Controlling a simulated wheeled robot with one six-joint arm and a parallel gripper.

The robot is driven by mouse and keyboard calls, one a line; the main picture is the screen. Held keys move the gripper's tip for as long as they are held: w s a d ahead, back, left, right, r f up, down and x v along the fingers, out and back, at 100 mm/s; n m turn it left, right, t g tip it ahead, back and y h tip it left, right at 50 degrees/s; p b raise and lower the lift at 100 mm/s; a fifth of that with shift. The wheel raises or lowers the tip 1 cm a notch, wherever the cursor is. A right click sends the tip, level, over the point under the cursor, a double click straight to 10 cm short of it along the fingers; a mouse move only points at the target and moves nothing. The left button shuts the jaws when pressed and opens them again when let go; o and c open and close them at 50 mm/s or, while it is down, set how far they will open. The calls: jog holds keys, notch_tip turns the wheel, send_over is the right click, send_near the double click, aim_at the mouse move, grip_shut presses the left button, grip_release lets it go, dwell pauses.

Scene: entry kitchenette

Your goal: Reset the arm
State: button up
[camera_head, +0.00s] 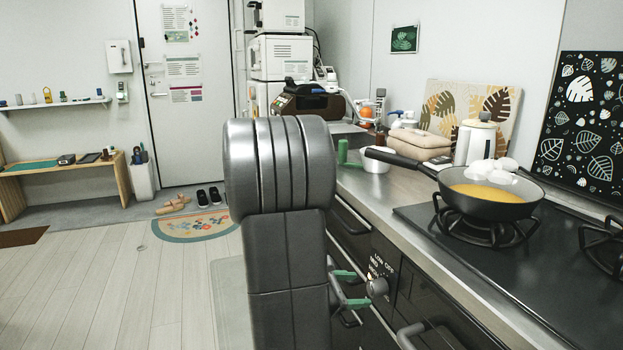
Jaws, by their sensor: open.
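My arm rises in the middle of the head view, and its thick grey links hide part of the counter front. My gripper (356,288) shows low and to the right of the arm, in front of the dark cabinet front. Its two green-tipped fingers are apart, one above the other, with nothing seen between them. A round stove knob (377,287), below a LOW/OFF label, is just right of the fingertips. I cannot tell whether they touch it. The rest of the gripper is hidden behind the arm.
A black frying pan (490,205) with yellow contents sits on the stove (440,232), its handle pointing left over the counter. A white pot (375,160) and a green cylinder (342,151) stand near the counter's edge. Open floor (110,285) lies left.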

aim_at(369, 287)
jog(key=p+v, duration=0.2)
jog(key=v, duration=0.6)
jog(key=b+x, duration=0.4)
jog(key=x, duration=1)
jog(key=shift+f, duration=0.1)
jog(key=shift+r+p, duration=0.35)
jog(key=shift+p, duration=0.2)
jog(key=n+g+h+p, duration=0.1)
jog(key=n+p, duration=0.3)
jog(key=p, duration=0.6)
jog(key=shift+g+p, duration=0.4)
jog(key=shift+g, duration=0.5)
jog(key=shift+f+v, duration=0.2)
jog(key=shift+v, duration=1.1)
jog(key=shift+r, duration=0.1)
